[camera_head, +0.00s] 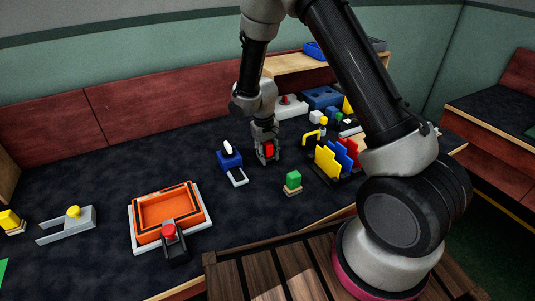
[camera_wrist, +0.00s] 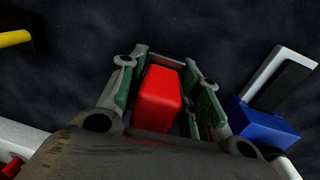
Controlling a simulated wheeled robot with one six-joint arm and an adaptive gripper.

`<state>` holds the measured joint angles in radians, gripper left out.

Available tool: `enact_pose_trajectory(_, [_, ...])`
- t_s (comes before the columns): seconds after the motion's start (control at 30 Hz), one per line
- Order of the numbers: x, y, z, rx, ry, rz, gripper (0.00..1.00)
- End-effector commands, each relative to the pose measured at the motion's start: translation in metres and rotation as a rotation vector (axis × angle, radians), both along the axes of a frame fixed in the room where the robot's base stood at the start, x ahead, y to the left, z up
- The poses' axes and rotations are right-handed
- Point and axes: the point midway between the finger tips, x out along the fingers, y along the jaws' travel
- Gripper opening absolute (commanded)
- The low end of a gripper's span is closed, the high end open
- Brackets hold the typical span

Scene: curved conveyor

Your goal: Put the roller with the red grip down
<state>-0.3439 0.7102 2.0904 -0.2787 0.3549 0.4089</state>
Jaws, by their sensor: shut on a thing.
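My gripper (camera_head: 266,157) is shut on the red grip of the roller (camera_head: 267,149), above the dark tabletop near the middle of the table. In the wrist view the red grip (camera_wrist: 157,98) sits between the two fingers of my gripper (camera_wrist: 167,80). The rest of the roller is hidden by the fingers, and I cannot tell whether it touches the table. A blue block-like stand (camera_head: 229,160) with a white top and a pale frame is just left of my gripper; its blue body (camera_wrist: 262,127) shows at the right in the wrist view.
A green block (camera_head: 293,179) on a small base stands in front right. Yellow, blue and red upright plates (camera_head: 327,162) stand further right. An orange tray (camera_head: 168,212) lies at the left front. A yellow handle (camera_head: 312,136) is right of my gripper. Dark tabletop is bare behind the orange tray.

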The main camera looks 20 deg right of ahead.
Motion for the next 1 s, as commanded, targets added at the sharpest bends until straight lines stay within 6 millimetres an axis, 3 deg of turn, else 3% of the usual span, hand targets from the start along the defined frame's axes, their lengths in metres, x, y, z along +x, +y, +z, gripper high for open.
enact_pose_trajectory(0.2, [0.000, 0.000, -0.003, 0.000, 0.000, 0.000, 0.00])
enact_pose_trajectory(0.23, [0.000, 0.000, -0.003, 0.000, 0.000, 0.000, 0.37])
enact_pose_trajectory(0.33, [0.000, 0.000, -0.002, 0.000, 0.000, 0.000, 0.55])
enact_pose_trajectory(0.73, [0.001, 0.001, 0.004, 0.000, -0.002, 0.000, 0.55])
enact_pose_trajectory(0.87, [0.001, 0.003, 0.025, 0.001, -0.005, 0.000, 0.55])
enact_pose_trajectory(1.0, [0.000, 0.006, 0.057, 0.002, -0.007, 0.001, 0.55])
